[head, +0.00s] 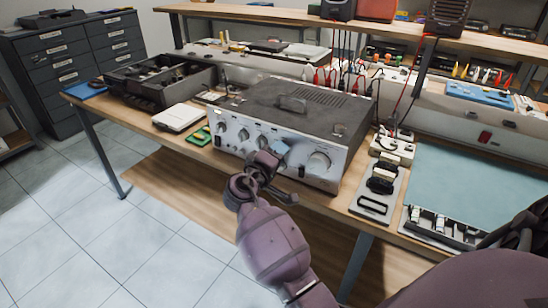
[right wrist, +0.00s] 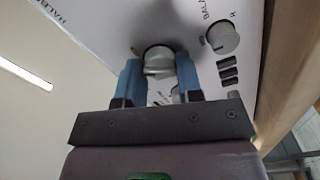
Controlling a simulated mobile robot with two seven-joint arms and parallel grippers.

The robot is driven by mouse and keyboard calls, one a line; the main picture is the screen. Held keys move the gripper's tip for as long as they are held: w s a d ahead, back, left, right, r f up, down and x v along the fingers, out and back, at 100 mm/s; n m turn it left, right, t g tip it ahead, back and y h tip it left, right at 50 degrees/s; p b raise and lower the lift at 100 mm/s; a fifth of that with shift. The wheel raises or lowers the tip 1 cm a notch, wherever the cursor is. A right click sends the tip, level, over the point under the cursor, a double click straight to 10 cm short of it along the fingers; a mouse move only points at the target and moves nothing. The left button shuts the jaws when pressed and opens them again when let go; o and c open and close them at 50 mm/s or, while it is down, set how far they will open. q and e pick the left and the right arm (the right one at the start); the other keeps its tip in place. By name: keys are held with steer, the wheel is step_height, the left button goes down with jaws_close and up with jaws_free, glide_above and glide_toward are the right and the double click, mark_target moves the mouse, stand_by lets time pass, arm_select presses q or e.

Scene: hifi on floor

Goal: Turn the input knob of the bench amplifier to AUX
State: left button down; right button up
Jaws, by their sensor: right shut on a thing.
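The bench amplifier (head: 290,120) stands on the workbench, a grey box with a silver front panel. It has several small knobs on the left and a large round knob (head: 318,163) on the right. My right gripper (head: 277,150) is at the middle of this panel. In the right wrist view its two blue fingers (right wrist: 160,78) are shut on a grey knob (right wrist: 158,58), one on each side. Any label or AUX mark beside this knob is hidden or unreadable. A neighbouring knob with a BALANCE label (right wrist: 222,37) is clear of the fingers. My left gripper is not in view.
A green circuit board (head: 199,136) and a white box (head: 180,117) lie left of the amplifier. A grey stand (head: 377,190) and a pale blue-green mat (head: 470,180) are to its right. Red and black leads hang behind it. The floor in front is clear.

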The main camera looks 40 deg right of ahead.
steer(key=shift+f+m+b, duration=0.35)
steer(key=shift+m+b, duration=0.1)
steer(key=shift+m, duration=0.65)
steer(key=shift+r+m+b, duration=0.15)
steer(key=shift+m+b, duration=0.45)
steer(key=shift+m, duration=0.1)
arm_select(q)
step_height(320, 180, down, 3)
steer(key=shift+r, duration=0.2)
arm_select(e)
steer(key=shift+r, duration=0.1)
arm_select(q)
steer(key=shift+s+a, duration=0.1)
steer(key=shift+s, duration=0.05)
arm_select(e)
steer(key=shift+m, duration=0.3)
steer(key=o, duration=0.9)
steer(key=shift+r, duration=0.1)
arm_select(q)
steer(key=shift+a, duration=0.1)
